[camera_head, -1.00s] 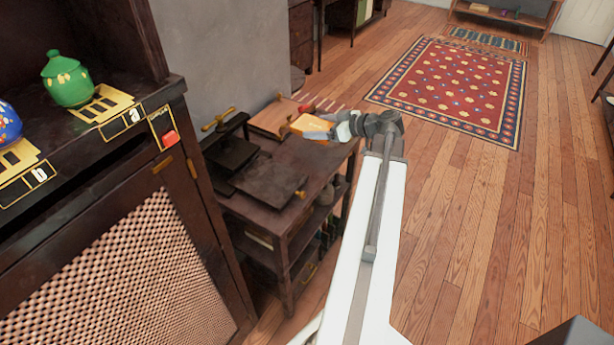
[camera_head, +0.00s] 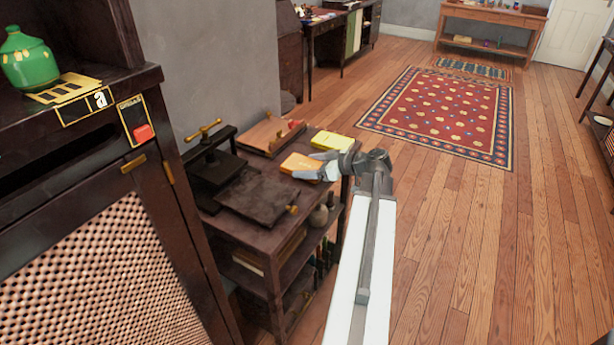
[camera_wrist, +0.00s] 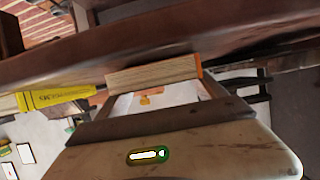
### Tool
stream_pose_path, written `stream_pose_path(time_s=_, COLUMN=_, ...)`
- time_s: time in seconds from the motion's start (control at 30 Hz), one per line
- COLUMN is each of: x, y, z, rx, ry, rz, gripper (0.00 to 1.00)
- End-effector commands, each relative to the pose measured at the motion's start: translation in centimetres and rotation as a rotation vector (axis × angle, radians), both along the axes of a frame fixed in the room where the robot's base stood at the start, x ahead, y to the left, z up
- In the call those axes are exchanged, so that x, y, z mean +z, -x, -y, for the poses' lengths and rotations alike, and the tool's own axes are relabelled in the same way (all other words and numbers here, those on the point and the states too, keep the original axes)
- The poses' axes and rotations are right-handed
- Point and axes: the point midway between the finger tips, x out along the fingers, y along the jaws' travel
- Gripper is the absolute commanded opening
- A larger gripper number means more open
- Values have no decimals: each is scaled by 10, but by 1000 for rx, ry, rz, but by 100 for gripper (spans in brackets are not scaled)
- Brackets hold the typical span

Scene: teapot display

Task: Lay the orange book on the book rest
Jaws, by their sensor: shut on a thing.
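The orange book (camera_head: 301,163) is at the tips of my gripper (camera_head: 316,168), over the right side of a dark side table (camera_head: 262,236). My gripper is shut on it. In the wrist view the book (camera_wrist: 152,78) shows its pale page edge and a strip of orange cover. Whether it touches the tabletop is unclear. A reddish-brown wooden board (camera_head: 268,133) lies at the back of the table, behind and left of the book. It may be the book rest, but I cannot tell for sure.
A yellow book (camera_head: 337,145) lies just behind the orange book; it also shows in the wrist view (camera_wrist: 55,97). A dark press with a brass handle (camera_head: 204,131) and a dark flat board (camera_head: 258,197) fill the table's left. A dark cabinet (camera_head: 178,215) stands in front left.

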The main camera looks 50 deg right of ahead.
Motion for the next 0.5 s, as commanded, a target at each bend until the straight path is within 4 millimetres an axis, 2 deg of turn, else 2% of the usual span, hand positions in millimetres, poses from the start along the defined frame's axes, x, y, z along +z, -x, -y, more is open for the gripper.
stream_pose_path(time_s=0.03, x=-5, y=0, z=0, rx=0, ry=0, rz=1, gripper=34)
stream_pose_path(time_s=0.2, x=-1, y=0, z=0, rx=0, ry=0, rz=1, gripper=34)
stream_pose_path(time_s=0.33, x=-6, y=0, z=0, rx=0, ry=0, rz=1, gripper=34)
stream_pose_path(time_s=0.37, x=-5, y=0, z=0, rx=0, ry=0, rz=0, gripper=82)
stream_pose_path(time_s=0.4, x=-4, y=0, z=0, rx=0, ry=0, rz=0, gripper=94)
stream_pose_path(time_s=0.43, x=-4, y=0, z=0, rx=0, ry=0, rz=0, gripper=100)
stream_pose_path(time_s=0.5, x=-4, y=0, z=0, rx=-1, ry=0, rz=0, gripper=100)
